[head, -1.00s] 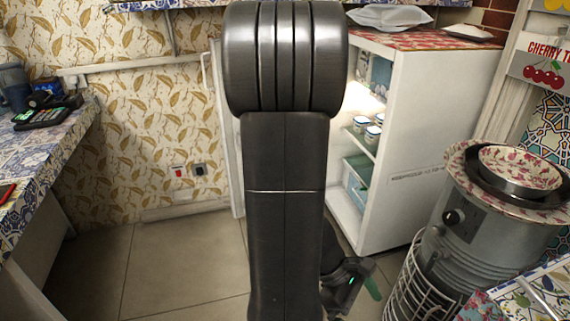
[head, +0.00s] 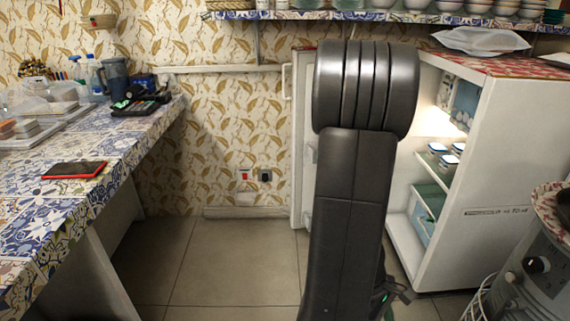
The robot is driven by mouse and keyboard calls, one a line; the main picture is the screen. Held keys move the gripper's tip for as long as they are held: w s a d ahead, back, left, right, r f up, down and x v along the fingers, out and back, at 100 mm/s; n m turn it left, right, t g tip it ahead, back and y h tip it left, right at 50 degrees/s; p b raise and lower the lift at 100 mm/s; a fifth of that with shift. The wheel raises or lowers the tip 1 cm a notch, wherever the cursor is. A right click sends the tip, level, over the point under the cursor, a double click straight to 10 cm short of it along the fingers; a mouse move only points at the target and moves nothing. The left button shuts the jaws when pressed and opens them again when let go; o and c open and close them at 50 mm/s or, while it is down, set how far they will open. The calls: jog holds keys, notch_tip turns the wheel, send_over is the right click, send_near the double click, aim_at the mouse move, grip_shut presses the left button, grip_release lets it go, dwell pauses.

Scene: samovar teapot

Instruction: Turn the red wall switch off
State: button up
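The red wall switch (head: 244,175) is a small red rocker on a white plate, low on the leaf-patterned wall left of centre in the head view. Whether it is on or off is too small to tell. A dark socket or plug (head: 265,175) sits just right of it. My gripper (head: 400,291) shows only in part at the bottom, behind my arm, to the right of the switch and well apart from it. Its fingers are too hidden to tell whether they are open or shut.
A grey samovar (head: 535,265) is at lower right. The floor (head: 235,260) before the switch is clear.

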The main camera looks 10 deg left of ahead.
jog(key=w+a+f+n+t+y, duration=0.1)
jog(key=w+a+f, duration=0.1)
jog(key=w+f, duration=0.1)
jog(key=w+a+f+n+t+y+b, duration=0.1)
jog(key=w+a+f, duration=0.1)
jog(key=w, duration=0.3)
jog(key=w+a+f+n+t+y, duration=0.1)
jog(key=w+a+f, duration=0.2)
jog(key=w+a, duration=0.1)
jog(key=shift+w+f+n+t+y, duration=0.25)
jog(key=shift+f+n+t+y, duration=0.05)
jog(key=shift+t+y, duration=0.1)
grip_shut()
jog(key=w+a+f+n+t+y+b, duration=0.1)
jog(key=w+a+f+n+y, duration=0.1)
jog(key=a, duration=0.5)
jog(key=w+a+f+n+t+y+b, duration=0.1)
jog(key=w+a+f+n+y, duration=0.1)
jog(key=w+a+y, duration=0.3)
jog(key=shift+w+a+f+t, duration=0.3)
jog(key=shift+w+a+f, duration=0.4)
jog(key=shift+w+a, duration=0.4)
jog(key=shift+w+d, duration=0.1)
jog(key=shift+w, duration=0.05)
